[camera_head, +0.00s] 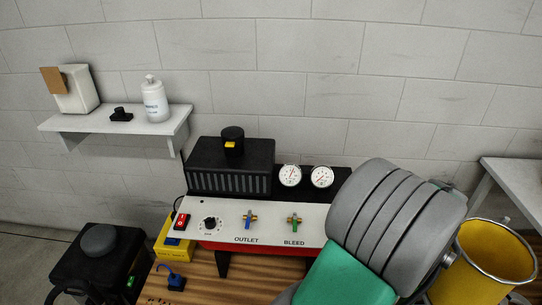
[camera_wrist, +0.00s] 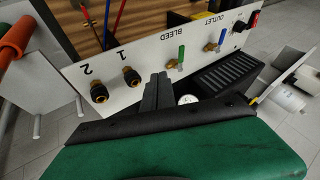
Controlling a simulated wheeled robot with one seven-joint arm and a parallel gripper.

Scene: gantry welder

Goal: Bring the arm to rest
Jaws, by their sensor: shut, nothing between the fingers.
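In the wrist view my gripper (camera_wrist: 157,92) shows as two dark fingers closed together, with nothing between them. It is in front of the white control panel (camera_wrist: 205,55), with the numbered fittings to its left and the green BLEED valve to its right. The fingers appear apart from the panel, but the exact gap cannot be told. In the head view my grey and green arm fills the lower right and covers part of the panel's right end. My fingers do not show in that view.
The panel (camera_head: 265,222) sits on a wooden bench (camera_head: 240,285), with gauges (camera_head: 290,175) and a black ribbed box (camera_head: 230,168) behind. A yellow bucket (camera_head: 497,255) is right of my arm. A wall shelf (camera_head: 150,125) holds a white bottle (camera_head: 155,100). The wall above the bench is clear.

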